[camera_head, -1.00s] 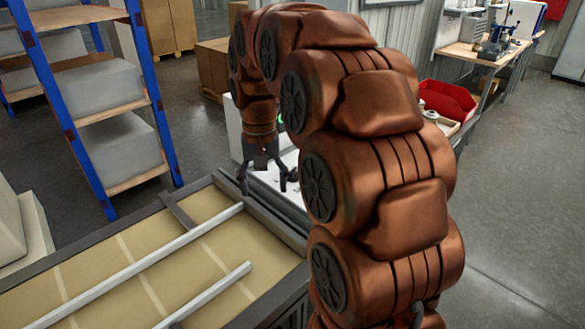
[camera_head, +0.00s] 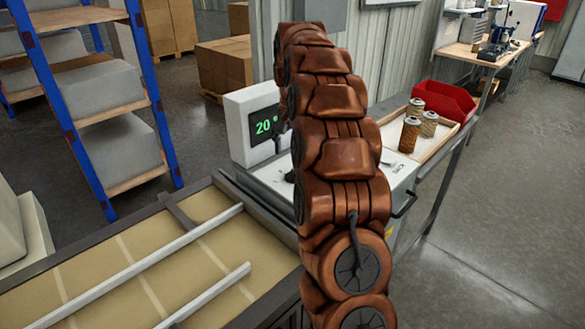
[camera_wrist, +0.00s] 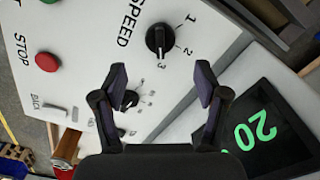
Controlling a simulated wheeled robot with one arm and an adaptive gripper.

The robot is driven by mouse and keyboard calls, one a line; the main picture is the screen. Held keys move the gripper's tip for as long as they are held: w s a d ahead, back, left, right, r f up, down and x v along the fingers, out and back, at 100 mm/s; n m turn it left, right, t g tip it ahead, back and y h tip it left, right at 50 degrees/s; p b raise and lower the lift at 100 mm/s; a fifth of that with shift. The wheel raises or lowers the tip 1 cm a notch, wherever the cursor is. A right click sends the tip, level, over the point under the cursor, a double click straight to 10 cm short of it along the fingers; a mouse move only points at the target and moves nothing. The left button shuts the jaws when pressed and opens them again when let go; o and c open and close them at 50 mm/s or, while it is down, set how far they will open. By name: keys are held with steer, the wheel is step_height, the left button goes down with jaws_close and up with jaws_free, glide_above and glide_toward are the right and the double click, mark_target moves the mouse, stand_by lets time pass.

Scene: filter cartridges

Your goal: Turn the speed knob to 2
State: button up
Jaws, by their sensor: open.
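The black speed knob (camera_wrist: 160,40) is on a pale panel (camera_wrist: 85,25) in the wrist view, beside the word SPEED and the numbers 1, 2 and 3. Its white mark appears to point toward 3. My gripper (camera_wrist: 161,80) is open and empty, with its two fingers apart. In the picture the knob lies just beyond the fingertips, between their lines, and no contact shows. In the head view my arm hides the gripper and the knob.
A second black knob (camera_wrist: 129,99) is partly behind the left finger. A red STOP button (camera_wrist: 47,62) is at left. A display (camera_head: 265,126) reads 20. Filter cartridges (camera_head: 410,134) stand in a tray near a red bin (camera_head: 440,101).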

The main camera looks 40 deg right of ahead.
mark_target(293, 171)
steer(key=shift+f+p, duration=0.7)
steer(key=shift+f, duration=2.65)
steer(key=shift+c, duration=0.2)
jaws_close()
steer(key=shift+s, duration=0.1)
